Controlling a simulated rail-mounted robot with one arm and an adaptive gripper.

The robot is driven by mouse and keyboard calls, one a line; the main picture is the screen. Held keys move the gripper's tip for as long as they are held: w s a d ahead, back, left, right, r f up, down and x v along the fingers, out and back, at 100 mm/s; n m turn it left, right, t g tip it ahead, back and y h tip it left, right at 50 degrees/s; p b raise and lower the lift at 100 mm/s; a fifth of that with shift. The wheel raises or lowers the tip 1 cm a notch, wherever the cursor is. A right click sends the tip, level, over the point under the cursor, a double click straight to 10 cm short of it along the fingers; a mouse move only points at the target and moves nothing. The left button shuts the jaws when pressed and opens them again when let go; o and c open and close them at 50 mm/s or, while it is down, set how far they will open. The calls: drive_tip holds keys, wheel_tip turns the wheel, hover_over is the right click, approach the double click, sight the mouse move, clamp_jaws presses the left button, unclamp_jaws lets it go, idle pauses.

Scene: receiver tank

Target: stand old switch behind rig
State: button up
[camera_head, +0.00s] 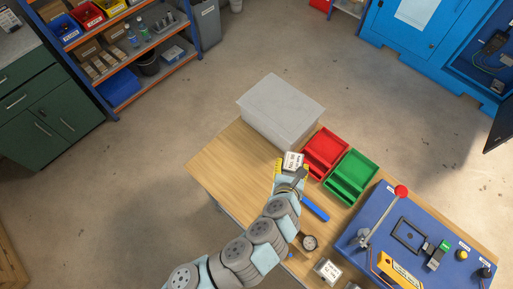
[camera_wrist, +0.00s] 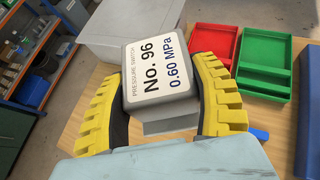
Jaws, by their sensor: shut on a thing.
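A pressure switch (camera_wrist: 160,70), a light grey block labelled "No. 96, 0.60 MPa", is gripped between the yellow fingers of my gripper (camera_wrist: 165,100). In the head view the switch (camera_head: 292,160) shows at the end of my arm, left of the red tray, over the table's left part; its height above the table is hard to judge. The rig (camera_head: 380,225), a blue panel with a red-knobbed lever, a black frame and a yellow part, lies on the table to the right. A second labelled block (camera_head: 327,270) sits near the rig's left corner.
A grey box (camera_head: 280,112) stands at the table's back corner. A red tray (camera_head: 325,152) and a green tray (camera_head: 350,177) lie between it and the rig. A blue-handled tool (camera_head: 314,207) and a round gauge (camera_head: 309,242) lie beside my arm. The table's left corner (camera_head: 225,165) is bare.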

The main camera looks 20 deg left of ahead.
drive_tip(key=s+a+f+n+y+b, duration=0.2)
drive_tip(key=a+f+b, duration=0.2)
drive_tip(key=f+b, duration=0.25)
drive_tip(key=s+a+f+n+y+b, duration=0.1)
drive_tip(key=a+f+b, duration=0.3)
drive_tip(key=f+b, duration=0.3)
drive_tip(key=g+b, duration=0.1)
drive_tip(key=b, duration=0.7)
hover_over(251, 167)
drive_tip(key=shift+y, duration=0.3)
wheel_tip(251, 167, down, 11)
drive_tip(key=shift+s+r, duration=0.1)
drive_tip(key=shift+r, duration=0.05)
drive_tip(key=shift+a+f, duration=0.1)
drive_tip(key=shift+f, duration=0.45)
drive_tip(key=shift+f+b, duration=0.4)
drive_tip(key=shift+f, duration=0.8)
drive_tip(key=shift+f, duration=0.15)
drive_tip(key=o, duration=1.3)
drive_tip(key=shift+c, duration=0.2)
drive_tip(key=shift+n, duration=0.3)
